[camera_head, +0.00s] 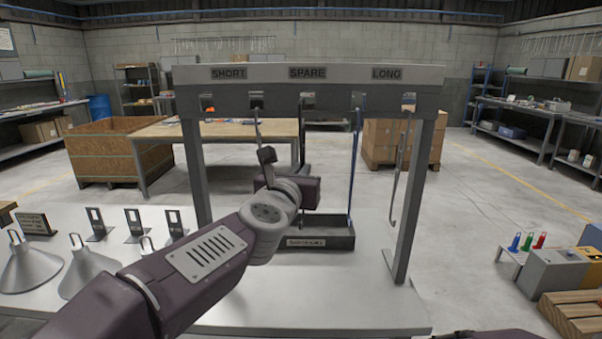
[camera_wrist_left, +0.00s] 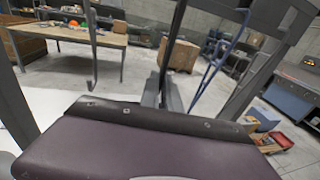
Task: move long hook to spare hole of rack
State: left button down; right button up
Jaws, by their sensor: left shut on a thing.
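The rack's crossbar (camera_head: 340,75) carries the labels SHORT, SPARE and LONG above a row of square holes. A slim grey hook (camera_head: 257,125) hangs left of the SPARE label; a hook also hangs at the left of the left wrist view (camera_wrist_left: 91,45). A blue hook (camera_head: 354,160) and a long grey hook (camera_head: 401,165) hang on the LONG side. The spare hole (camera_head: 307,101) is under its label. My left gripper (camera_wrist_left: 164,92) is shut on a grey bar-like hook, centre in the left wrist view; my own wrist hides its fingertips in the head view.
A dark tray (camera_head: 325,243) stands under the rack on the white table (camera_head: 310,312). Grey hoods (camera_head: 35,268) and several small upright stands (camera_head: 134,224) sit at the left. The rack's right post (camera_head: 414,200) bounds the work space.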

dwell(0.3)
pick_arm(q)
jog(key=shift+x, duration=1.15)
jog(key=shift+r, duration=0.1)
jog(key=x, duration=0.3)
jog(key=shift+p, duration=0.4)
jog(key=shift+f+b, duration=1.35)
jog(key=shift+b, duration=0.1)
jog(key=c, duration=1.5)
grip_release()
